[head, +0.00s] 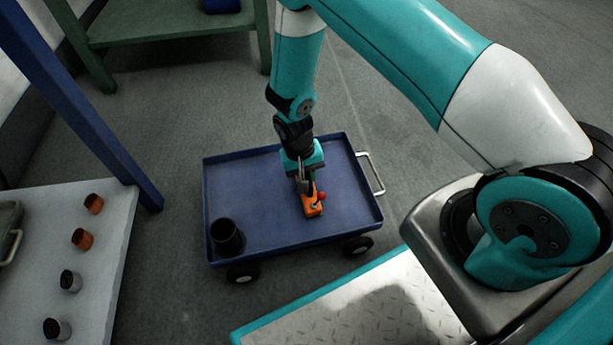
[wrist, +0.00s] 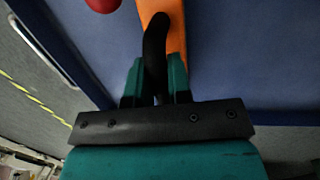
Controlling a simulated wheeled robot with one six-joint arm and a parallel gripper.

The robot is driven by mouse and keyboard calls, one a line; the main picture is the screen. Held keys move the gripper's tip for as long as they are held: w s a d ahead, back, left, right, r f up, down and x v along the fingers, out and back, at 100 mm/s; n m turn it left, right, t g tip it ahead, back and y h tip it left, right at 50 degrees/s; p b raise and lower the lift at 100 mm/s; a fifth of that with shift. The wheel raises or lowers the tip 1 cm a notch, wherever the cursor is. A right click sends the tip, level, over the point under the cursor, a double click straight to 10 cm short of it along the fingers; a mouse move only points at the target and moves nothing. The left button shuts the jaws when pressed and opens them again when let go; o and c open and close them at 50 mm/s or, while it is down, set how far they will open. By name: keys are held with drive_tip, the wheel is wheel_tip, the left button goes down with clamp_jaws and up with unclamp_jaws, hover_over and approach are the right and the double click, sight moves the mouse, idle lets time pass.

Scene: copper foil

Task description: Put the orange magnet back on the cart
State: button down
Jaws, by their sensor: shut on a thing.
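The orange magnet (head: 311,203), a block with a dark handle and a red knob, is at the right-middle of the blue cart's tray (head: 265,233). My gripper (head: 303,184) is above the tray, shut on the magnet's dark handle. In the wrist view the two teal fingers (wrist: 155,82) close around the curved black handle, and the orange body (wrist: 176,35) lies beyond them. The red knob (wrist: 103,4) shows at the top edge there. I cannot tell whether the magnet's underside touches the tray.
A black cup (head: 227,237) stands in the tray's front left corner. The rest of the tray is clear, inside a low rim. A white table (head: 105,275) at the left bears several small copper and grey cylinders. A green bench (head: 165,25) is behind.

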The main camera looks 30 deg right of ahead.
drive_tip(key=shift+r, duration=0.15)
drive_tip(key=c, duration=1.1)
unclamp_jaws()
drive_tip(key=shift+f, duration=0.2)
drive_tip(key=shift+o, duration=0.2)
drive_tip(key=a+r+n+y+p, duration=0.1)
drive_tip(key=a+r+p, duration=0.15)
drive_tip(key=r, duration=0.95)
drive_tip(key=a+r+n+y+p, duration=0.15)
drive_tip(key=r+p, duration=0.25)
drive_tip(key=r, duration=0.9)
drive_tip(key=s+a+r+n+y, duration=0.1)
drive_tip(key=s+r+n, duration=0.2)
drive_tip(key=s+r, duration=0.6)
drive_tip(key=s+a+r+n+t+y, duration=0.1)
drive_tip(key=s+r+n, duration=0.3)
drive_tip(key=s+r, duration=0.6)
wheel_tip(320, 180, up, 2)
drive_tip(key=shift+a+r+y, duration=0.2)
drive_tip(key=shift+a+y, duration=0.05)
drive_tip(key=shift+y, duration=0.3)
